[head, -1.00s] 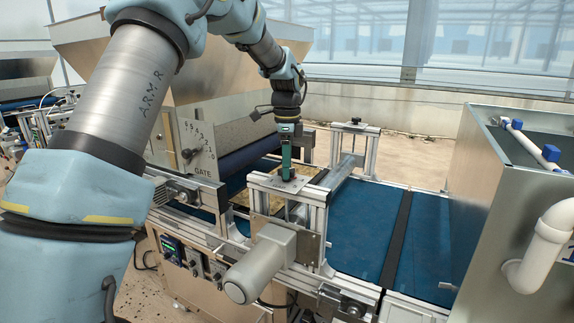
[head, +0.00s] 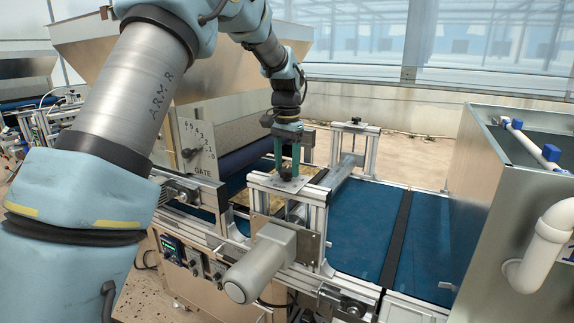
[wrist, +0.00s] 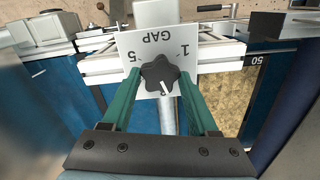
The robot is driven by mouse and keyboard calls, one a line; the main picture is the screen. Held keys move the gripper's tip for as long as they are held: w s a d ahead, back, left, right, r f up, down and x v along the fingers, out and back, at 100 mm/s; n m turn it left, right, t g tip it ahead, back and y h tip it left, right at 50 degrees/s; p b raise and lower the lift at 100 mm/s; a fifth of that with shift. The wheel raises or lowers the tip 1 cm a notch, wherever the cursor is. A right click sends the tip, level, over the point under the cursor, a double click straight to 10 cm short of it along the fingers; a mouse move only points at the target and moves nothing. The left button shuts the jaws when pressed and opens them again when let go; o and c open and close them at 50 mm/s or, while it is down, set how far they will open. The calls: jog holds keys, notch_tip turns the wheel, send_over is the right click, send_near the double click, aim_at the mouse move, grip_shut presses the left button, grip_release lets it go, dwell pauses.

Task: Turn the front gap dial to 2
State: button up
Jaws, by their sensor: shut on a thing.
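The front gap dial is a black lobed knob (wrist: 159,76) on a pale plate (wrist: 130,45) marked GAP, which appears upside down in the wrist view. The numerals 1 and 5 show on the plate; the others are hidden. A white pointer mark on the knob points toward the bottom of the wrist picture, slightly right. My gripper (wrist: 160,84) has its two green fingers shut on the knob from either side. In the head view my gripper (head: 287,172) points down onto the dial on top of the near post frame; the knob is mostly hidden there.
A second black knob (head: 356,121) tops the far post frame. A grey motor (head: 262,265) sticks out below the dial. A hopper with a GATE scale (head: 198,140) stands left, a metal tank (head: 510,200) right. The blue belt (head: 365,225) is clear right of the dial.

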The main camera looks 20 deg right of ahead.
aim_at(286, 169)
jog(key=n, duration=0.4)
jog(key=shift+n, duration=2)
jog(key=o, duration=1.4)
notch_tip(286, 169, up, 11)
jog(key=b, duration=0.2)
jog(key=shift+b, duration=0.35)
jog(key=shift+f, duration=0.1)
